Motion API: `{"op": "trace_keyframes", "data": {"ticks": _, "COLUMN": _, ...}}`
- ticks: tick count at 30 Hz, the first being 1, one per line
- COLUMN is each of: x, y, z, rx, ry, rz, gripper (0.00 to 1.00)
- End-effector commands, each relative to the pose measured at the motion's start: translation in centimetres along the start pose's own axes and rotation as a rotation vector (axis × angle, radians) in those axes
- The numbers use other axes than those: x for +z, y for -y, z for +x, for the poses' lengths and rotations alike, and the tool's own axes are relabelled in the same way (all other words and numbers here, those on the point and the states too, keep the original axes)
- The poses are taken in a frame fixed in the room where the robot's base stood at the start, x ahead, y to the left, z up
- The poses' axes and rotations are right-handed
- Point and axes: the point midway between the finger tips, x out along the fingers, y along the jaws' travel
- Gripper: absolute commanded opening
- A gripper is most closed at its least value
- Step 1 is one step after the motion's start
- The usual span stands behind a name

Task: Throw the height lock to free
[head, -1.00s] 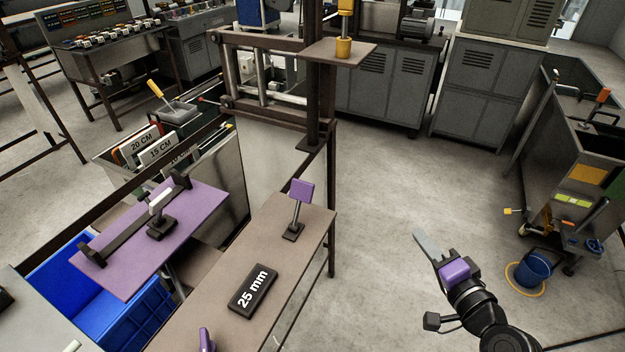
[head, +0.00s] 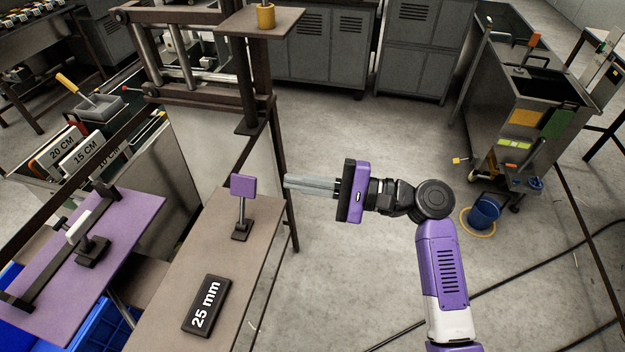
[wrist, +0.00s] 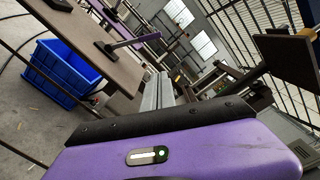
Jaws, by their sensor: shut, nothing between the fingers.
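A purple square-headed lever (head: 243,187) stands upright on a dark base on the brown table, beyond the 25 mm plate (head: 207,305). No label marks it as the height lock, so I cannot tell for certain. My gripper (head: 287,183) is shut and empty, pointing left in the head view. Its fingertips are just right of the lever's head, with a small gap in the picture; the depth between them is unclear. In the wrist view the shut fingers (wrist: 158,92) point toward the far side, and a lever (wrist: 122,44) shows on the table to their left.
A shelf with a yellow knob (head: 265,16) sits on the frame above and behind the lever. A purple panel (head: 80,245) with a white-handled lever is at the left. A blue bucket (head: 485,212) stands on the floor at the right. Open floor lies right of the table.

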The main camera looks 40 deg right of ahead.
Motion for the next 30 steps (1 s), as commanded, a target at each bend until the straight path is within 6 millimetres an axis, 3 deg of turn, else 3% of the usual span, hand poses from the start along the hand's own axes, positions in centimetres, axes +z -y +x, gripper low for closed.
{"op": "trace_keyframes", "data": {"ticks": 8, "x": 0.4, "y": 0.2, "z": 5.2, "rx": 0.000, "ry": 0.001, "rz": -0.001, "gripper": 0.00}}
{"op": "trace_keyframes", "data": {"ticks": 16, "x": 3.5, "y": 0.1, "z": 5.7, "rx": 0.000, "ry": -0.001, "rz": -0.001, "gripper": 0.00}}
{"op": "trace_keyframes", "data": {"ticks": 30, "x": 3.8, "y": 0.0, "z": 5.8, "rx": -0.001, "ry": -0.001, "rz": -0.002, "gripper": 0.00}}
